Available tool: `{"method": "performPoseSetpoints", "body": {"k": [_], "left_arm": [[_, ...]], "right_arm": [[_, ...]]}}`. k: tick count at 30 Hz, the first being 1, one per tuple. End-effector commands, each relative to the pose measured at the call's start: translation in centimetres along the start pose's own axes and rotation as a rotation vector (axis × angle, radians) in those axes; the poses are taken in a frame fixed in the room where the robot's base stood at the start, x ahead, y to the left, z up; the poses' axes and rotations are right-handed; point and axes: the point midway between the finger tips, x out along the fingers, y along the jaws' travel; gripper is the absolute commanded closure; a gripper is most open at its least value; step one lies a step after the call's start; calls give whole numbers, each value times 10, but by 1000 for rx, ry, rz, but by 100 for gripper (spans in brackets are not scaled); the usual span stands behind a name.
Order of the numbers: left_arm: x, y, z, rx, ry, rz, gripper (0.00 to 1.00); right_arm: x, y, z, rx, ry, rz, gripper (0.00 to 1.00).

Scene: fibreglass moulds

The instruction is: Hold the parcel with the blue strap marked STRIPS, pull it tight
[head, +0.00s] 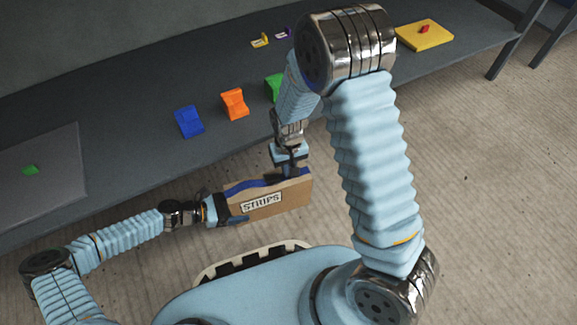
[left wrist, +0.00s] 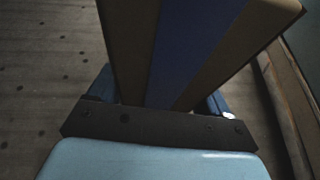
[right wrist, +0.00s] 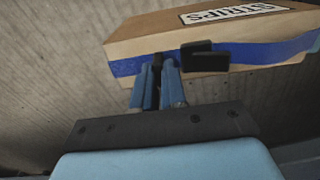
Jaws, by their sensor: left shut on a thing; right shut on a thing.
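The parcel (head: 292,196) is a brown box with a white label reading STRIPS and a blue strap (head: 246,187) around it. It is held up in front of the table. My left gripper (head: 231,210) is shut on the parcel's left end; the left wrist view shows the box (left wrist: 215,50) between its fingers. My right gripper (head: 290,172) comes from above to the strapped side. In the right wrist view its fingers (right wrist: 159,82) are shut on a thin dark piece, apparently the strap's tail, beside a black buckle (right wrist: 205,57). The tail is mostly hidden.
The long grey table (head: 130,85) runs behind the parcel. On it are a blue block (head: 188,121), an orange block (head: 235,104), a partly hidden green block (head: 274,87) and a yellow plate (head: 424,37) with a red piece. The floor right of the parcel is clear.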

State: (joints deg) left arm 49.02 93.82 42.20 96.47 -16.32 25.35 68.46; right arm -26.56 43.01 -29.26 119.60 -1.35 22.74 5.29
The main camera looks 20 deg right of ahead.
Motion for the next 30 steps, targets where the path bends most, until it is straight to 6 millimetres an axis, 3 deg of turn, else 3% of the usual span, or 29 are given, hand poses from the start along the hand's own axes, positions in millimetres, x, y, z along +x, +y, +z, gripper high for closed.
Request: {"method": "performPoseSetpoints", "body": {"k": [5,12,20,21,25,30], "left_arm": [[0,0,0,0,0,1,75],[0,0,0,0,1,1,75],[-1,0,0,0,1,1,75],[-1,0,0,0,1,1,75],[-1,0,0,0,1,1,75],[0,0,0,0,1,1,75]], "right_arm": [[0,1,0,1,1,0,100],[0,28,0,3,0,0,100],[0,30,0,0,1,1,100],[0,30,0,0,1,1,82],[0,29,0,0,1,1,62],[0,29,0,0,0,0,62]]}}
